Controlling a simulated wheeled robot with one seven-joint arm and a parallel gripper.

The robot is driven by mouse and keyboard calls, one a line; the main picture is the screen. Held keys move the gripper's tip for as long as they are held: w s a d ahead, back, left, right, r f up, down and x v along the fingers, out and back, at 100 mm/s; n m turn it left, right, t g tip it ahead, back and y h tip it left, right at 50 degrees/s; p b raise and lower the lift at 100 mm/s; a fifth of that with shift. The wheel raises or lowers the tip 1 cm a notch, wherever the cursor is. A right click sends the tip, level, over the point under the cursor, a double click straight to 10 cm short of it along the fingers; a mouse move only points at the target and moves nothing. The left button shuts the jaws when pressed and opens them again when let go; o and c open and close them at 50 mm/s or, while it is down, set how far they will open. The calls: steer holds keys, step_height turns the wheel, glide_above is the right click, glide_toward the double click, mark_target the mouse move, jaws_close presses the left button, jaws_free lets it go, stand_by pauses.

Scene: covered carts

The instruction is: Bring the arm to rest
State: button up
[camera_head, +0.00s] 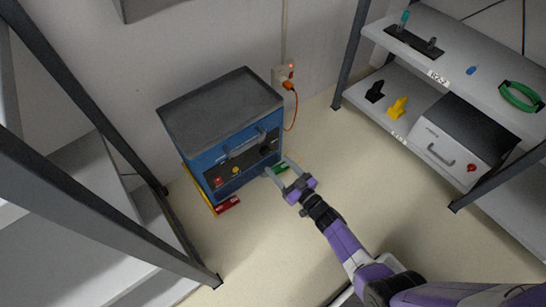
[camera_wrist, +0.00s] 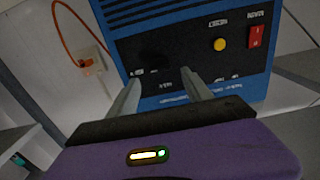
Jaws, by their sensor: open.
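My gripper (camera_head: 278,165) is at the end of my purple and black arm, which reaches up from the lower right in the head view. Its two grey fingers are apart with nothing seen between them. They are close to the lower right front of a blue machine (camera_head: 242,158) with a dark grey top. In the wrist view my gripper (camera_wrist: 160,82) points at the black panel of the blue machine (camera_wrist: 180,12), which has a yellow button (camera_wrist: 219,45) and a red switch (camera_wrist: 256,37). I cannot tell whether the fingertips touch the panel.
An orange cord (camera_head: 294,112) runs from a wall outlet (camera_head: 284,75) down beside the machine. A grey rack (camera_head: 403,125) with a white drawer unit (camera_head: 447,143) stands at right. Dark posts and shelves (camera_head: 80,190) stand at left. The floor (camera_head: 275,240) between is mostly clear.

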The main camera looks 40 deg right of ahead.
steer(key=shift+s, duration=0.75)
